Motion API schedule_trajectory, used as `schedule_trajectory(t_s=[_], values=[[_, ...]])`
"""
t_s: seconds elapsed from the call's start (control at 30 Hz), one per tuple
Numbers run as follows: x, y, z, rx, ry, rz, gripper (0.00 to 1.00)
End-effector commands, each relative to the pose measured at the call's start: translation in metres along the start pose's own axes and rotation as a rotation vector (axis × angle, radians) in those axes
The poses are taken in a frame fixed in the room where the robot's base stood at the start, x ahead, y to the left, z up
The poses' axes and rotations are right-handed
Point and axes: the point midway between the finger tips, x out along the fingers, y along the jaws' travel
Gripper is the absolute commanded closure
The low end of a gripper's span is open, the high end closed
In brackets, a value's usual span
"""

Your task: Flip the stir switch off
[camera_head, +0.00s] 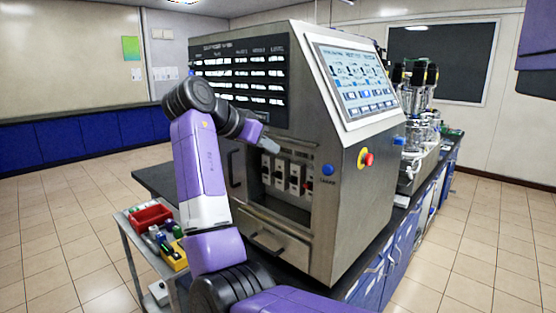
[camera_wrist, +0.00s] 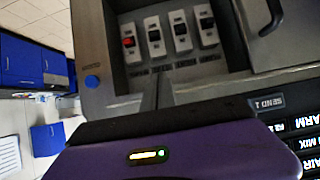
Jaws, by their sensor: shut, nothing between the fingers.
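A row of several rocker switches (camera_head: 294,179) sits in a recess on the front of the steel bioreactor cabinet (camera_head: 345,220). In the wrist view, which is turned upside down, the row shows as white plates with black rockers (camera_wrist: 180,29) and one with a red rocker (camera_wrist: 128,42). The labels are too blurred to tell which is the stir switch, and the rocker positions are unclear. My gripper (camera_head: 268,145) is shut and empty, just above and in front of the left end of the row, apparently not touching it.
A blue button (camera_head: 328,170) and a red emergency knob on yellow (camera_head: 366,158) are right of the switches. Handles (camera_head: 236,168) project at left. A touchscreen (camera_head: 355,80) is above. A cart with a red bin (camera_head: 150,217) stands left.

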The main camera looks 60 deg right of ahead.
Motion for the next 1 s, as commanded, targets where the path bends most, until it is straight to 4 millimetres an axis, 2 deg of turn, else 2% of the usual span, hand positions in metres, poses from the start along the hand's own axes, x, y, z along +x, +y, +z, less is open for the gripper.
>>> schedule_trajectory(t_s=[0.5, 0.7, 1.0], values=[[0.095, 0.001, -0.001, 0.000, -0.001, 0.004, 1.00], [0.099, 0.000, 0.028, -0.003, -0.001, 0.000, 1.00], [0.102, 0.000, 0.039, 0.001, 0.000, -0.001, 1.00]])
